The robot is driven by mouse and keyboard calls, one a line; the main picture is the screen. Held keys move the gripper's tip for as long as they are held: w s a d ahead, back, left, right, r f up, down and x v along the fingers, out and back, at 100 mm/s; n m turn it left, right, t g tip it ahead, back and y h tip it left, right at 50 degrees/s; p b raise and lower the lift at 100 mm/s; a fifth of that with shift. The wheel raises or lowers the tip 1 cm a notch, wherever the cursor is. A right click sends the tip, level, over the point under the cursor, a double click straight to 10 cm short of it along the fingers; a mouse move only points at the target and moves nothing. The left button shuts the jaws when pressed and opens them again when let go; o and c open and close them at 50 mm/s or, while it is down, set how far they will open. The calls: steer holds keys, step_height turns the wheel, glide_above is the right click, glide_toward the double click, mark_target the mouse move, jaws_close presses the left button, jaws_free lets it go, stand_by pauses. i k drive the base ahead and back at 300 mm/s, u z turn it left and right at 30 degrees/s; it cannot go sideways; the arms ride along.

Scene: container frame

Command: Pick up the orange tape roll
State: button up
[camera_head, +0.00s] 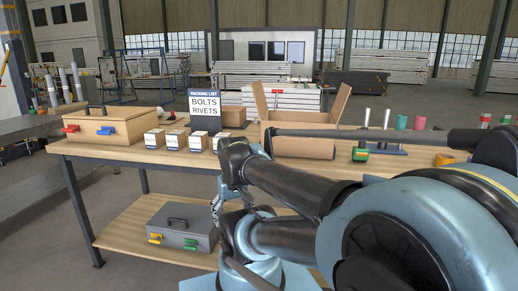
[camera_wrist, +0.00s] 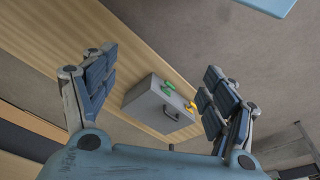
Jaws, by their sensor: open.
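An orange ring-shaped object (camera_head: 444,159), which looks like the tape roll, lies on the table top at the right in the head view, just left of my arm. It is small there, and my arm partly covers that side of the table. My gripper (camera_head: 217,205) hangs in front of the table's front edge, well to the left of the roll. In the wrist view my gripper (camera_wrist: 158,64) has its fingers spread wide with nothing between them touching. The roll does not show in the wrist view.
A grey toolbox (camera_head: 176,224) sits on the lower shelf (camera_head: 125,225). On the table stand a wooden box (camera_head: 110,130), several small cartons, a packing list sign (camera_head: 205,106), an open cardboard box (camera_head: 300,146) and a post rack (camera_head: 380,149). My arm spans the right side.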

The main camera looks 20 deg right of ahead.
mark_target(441, 160)
steer(key=z, duration=2.35)
